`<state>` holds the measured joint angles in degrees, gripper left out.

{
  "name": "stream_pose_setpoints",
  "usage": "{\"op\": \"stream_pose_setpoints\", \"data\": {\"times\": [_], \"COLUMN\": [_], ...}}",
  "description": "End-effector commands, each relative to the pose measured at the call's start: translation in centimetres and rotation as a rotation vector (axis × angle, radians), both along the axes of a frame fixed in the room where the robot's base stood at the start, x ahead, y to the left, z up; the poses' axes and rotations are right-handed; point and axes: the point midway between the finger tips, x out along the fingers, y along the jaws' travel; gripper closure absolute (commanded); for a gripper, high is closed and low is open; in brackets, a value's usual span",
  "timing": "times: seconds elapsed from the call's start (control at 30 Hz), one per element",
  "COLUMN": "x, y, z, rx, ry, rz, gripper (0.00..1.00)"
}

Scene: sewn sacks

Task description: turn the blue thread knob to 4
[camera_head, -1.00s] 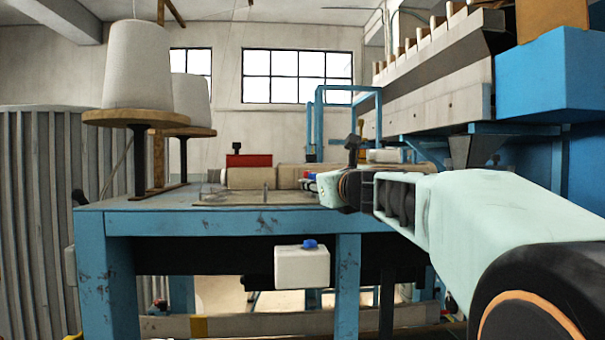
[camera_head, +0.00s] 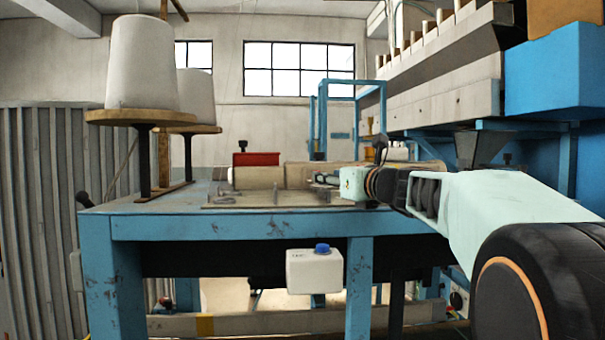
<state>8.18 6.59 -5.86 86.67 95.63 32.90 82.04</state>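The blue knob (camera_head: 322,248) sits on top of a white box (camera_head: 314,272) mounted under the front edge of the blue table. Its number marks are too small to read. My gripper (camera_head: 318,179) is at the end of my pale green arm, above the table top and above the knob's level, apart from it. It points left in the picture. Its fingers are small and partly merge with the things behind, so I cannot tell whether they are open or shut.
The blue table (camera_head: 230,228) has a front rail and legs. Large white thread cones (camera_head: 142,65) stand at its left on wooden discs. Rolled sacking (camera_head: 260,177) and a red block (camera_head: 256,159) lie behind my gripper. A blue-framed machine (camera_head: 440,95) stands at the right.

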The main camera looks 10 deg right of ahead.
Motion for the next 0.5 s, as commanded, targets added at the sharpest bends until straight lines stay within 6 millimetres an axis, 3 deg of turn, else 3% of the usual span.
{"op": "stream_pose_setpoints", "data": {"times": [0.2,0.5], "x": [2.6,3.4], "y": [0.9,1.1], "z": [0.1,0.0], "rx": [0.001,0.000], "ry": [-0.001,-0.001], "rz": [0.000,-0.001], "gripper": [0.65,0.65]}}
